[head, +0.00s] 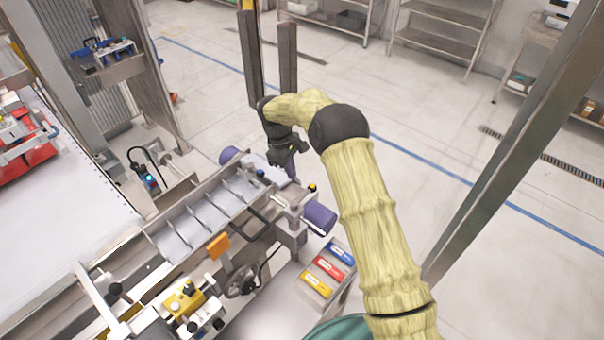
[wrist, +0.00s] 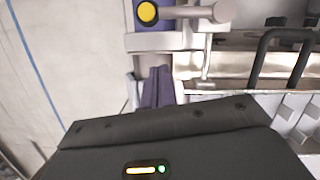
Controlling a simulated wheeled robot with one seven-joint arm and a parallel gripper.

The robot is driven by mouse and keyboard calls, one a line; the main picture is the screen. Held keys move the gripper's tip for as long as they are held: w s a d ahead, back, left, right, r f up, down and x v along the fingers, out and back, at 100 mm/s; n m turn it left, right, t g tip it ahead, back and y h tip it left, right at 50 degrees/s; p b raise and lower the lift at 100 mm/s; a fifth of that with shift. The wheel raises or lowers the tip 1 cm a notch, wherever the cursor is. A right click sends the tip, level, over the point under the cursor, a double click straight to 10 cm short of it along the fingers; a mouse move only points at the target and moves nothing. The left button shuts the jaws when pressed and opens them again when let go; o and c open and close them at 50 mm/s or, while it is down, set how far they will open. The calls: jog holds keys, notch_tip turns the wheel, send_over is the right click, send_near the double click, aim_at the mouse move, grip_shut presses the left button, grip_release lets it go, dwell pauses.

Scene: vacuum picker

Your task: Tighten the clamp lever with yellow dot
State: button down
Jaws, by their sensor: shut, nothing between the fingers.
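The clamp lever with the yellow dot (wrist: 148,12) is at the top of the wrist view, above a purple part. Its grey bar (wrist: 195,12) points right and ends in a rounded knob. In the head view a small yellow-topped knob (head: 312,187) sits by the purple roller end (head: 320,215) and seems to be the same clamp. My gripper (head: 291,168) hangs just left of and beyond that knob, at the machine's far end. Its purple fingers (wrist: 158,88) are shut and empty, below the lever in the wrist view, apart from it.
A black looped handle (wrist: 285,55) stands right of the lever; the conveyor frame with metal dividers (head: 205,210) runs to the lower left. Another purple roller end (head: 230,155) is beyond. A box with coloured labels (head: 328,270) stands below right. Open floor (head: 430,180) lies right.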

aim_at(304, 196)
jog(key=shift+s+d+f+p, duration=0.2)
jog(key=shift+s+d+p, duration=0.1)
jog(key=shift+d, duration=0.3)
jog(key=shift+s+d+f+p, duration=0.15)
jog(key=shift+s+d+p, duration=0.2)
jog(key=shift+d, duration=0.25)
jog(key=shift+s+d+f+p, duration=0.2)
jog(key=shift+s+d+p, duration=0.1)
jog(key=shift+d, duration=0.3)
